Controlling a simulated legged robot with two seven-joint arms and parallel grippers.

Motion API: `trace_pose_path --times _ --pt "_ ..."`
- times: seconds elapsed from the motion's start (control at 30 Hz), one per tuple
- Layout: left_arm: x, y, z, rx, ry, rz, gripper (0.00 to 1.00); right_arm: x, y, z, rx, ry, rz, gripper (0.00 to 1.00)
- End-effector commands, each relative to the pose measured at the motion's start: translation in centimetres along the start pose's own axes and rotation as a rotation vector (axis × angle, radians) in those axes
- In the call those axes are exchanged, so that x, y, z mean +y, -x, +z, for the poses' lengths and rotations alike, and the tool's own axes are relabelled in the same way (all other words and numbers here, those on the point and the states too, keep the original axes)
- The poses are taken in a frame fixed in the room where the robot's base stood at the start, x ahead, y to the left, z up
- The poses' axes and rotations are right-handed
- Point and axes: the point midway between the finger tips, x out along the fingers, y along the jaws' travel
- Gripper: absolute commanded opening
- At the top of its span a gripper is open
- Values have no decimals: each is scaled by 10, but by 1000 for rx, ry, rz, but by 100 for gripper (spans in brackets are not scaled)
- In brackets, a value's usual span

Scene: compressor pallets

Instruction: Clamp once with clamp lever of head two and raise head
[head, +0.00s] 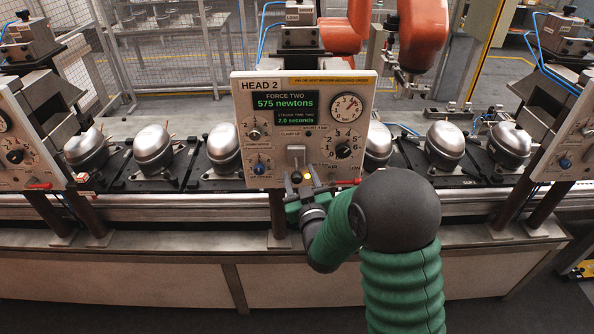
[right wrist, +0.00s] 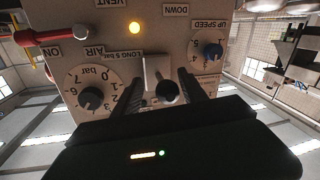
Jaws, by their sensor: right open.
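The HEAD 2 panel (head: 243,107) stands in the middle of the head view. Its display (head: 285,105) reads 575 newtons and 2.0 seconds. The clamp lever, a black ball knob (right wrist: 167,92) on a pale slotted plate (right wrist: 158,68), shows in the right wrist view, which sees the panel upside down. My right gripper (head: 303,177) is at the panel's lower edge. Its open fingers (right wrist: 162,97) lie on both sides of the knob; I cannot tell whether they touch it. In the head view the gripper partly hides the lever's lower area. My left gripper is out of view.
A red-handled valve (head: 347,181) and a blue knob (head: 259,169) flank the lever. A yellow lamp (right wrist: 134,28) is lit near it. Compressors (head: 153,145) stand along the conveyor behind. Posts (head: 278,215) support the panel. An orange robot arm (head: 423,33) is at the back.

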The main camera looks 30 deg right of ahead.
Motion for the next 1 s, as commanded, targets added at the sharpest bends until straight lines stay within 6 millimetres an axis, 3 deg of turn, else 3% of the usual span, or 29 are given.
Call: trace_pose_path --times 0.1,0.47,1.0 --pt "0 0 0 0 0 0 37 -4 0 -1 1 3 -2 47" --pt "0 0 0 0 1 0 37 -4 -4 1 -2 0 -7 0" --pt "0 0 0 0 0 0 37 -3 -4 2 -4 1 -4 0"
